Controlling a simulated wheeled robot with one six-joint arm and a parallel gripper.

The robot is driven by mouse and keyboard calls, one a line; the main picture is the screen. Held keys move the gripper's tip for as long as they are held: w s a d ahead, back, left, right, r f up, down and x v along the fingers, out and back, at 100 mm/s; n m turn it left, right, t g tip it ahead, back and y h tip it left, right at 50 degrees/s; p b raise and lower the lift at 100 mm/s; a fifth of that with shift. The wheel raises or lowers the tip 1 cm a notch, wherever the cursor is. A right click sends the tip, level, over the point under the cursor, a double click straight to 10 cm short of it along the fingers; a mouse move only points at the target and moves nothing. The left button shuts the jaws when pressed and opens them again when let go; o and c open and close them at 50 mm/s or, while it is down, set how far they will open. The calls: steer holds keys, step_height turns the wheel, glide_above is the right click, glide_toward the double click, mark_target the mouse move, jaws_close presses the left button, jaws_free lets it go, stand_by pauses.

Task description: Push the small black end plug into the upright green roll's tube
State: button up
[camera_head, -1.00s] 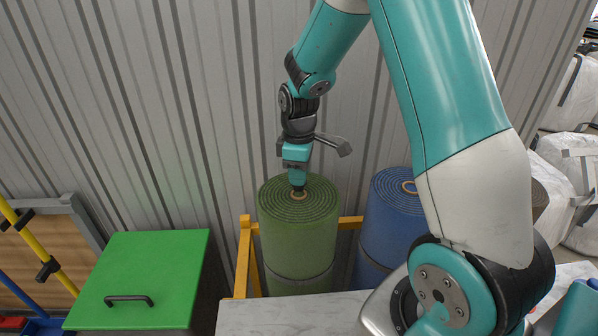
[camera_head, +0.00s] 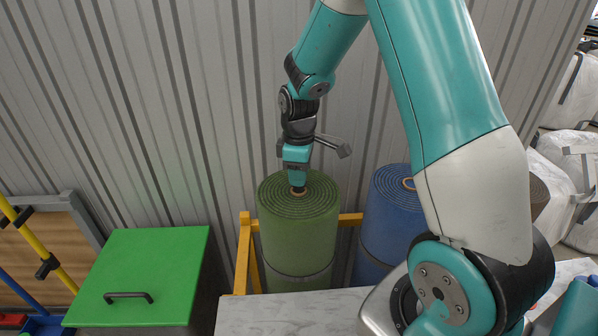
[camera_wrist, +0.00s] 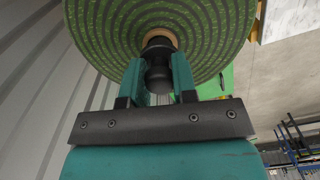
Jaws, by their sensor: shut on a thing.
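The green roll (camera_head: 298,235) stands upright against the corrugated wall, its spiral top facing up. Its tan tube (camera_wrist: 163,36) shows as a ring at the centre of the spiral in the wrist view. My gripper (camera_head: 297,186) points down over the roll's centre. In the wrist view my gripper (camera_wrist: 158,75) is shut on the black end plug (camera_wrist: 158,50). The plug's far end is at the tube's mouth and in line with it. How deep it sits in the tube is hidden.
A blue roll (camera_head: 388,225) stands to the right, partly behind my arm. A yellow frame (camera_head: 246,255) surrounds the rolls. A green-lidded box (camera_head: 150,265) is at the lower left. A pale marble-like surface (camera_head: 285,315) lies in front.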

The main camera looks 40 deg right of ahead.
steer(key=shift+f+b, duration=0.55)
steer(key=shift+f, duration=0.45)
steer(key=o, duration=1)
steer(key=shift+r, duration=0.15)
step_height(320, 180, up, 17)
steer(key=shift+b, duration=0.3)
steer(key=shift+a+r, duration=0.1)
steer(key=s+a+f+m+y, duration=0.1)
steer(key=s+a+y, duration=0.3)
steer(key=s+a, duration=1.8)
steer(key=shift+a+f, duration=0.15)
steer(key=shift+f, duration=0.1)
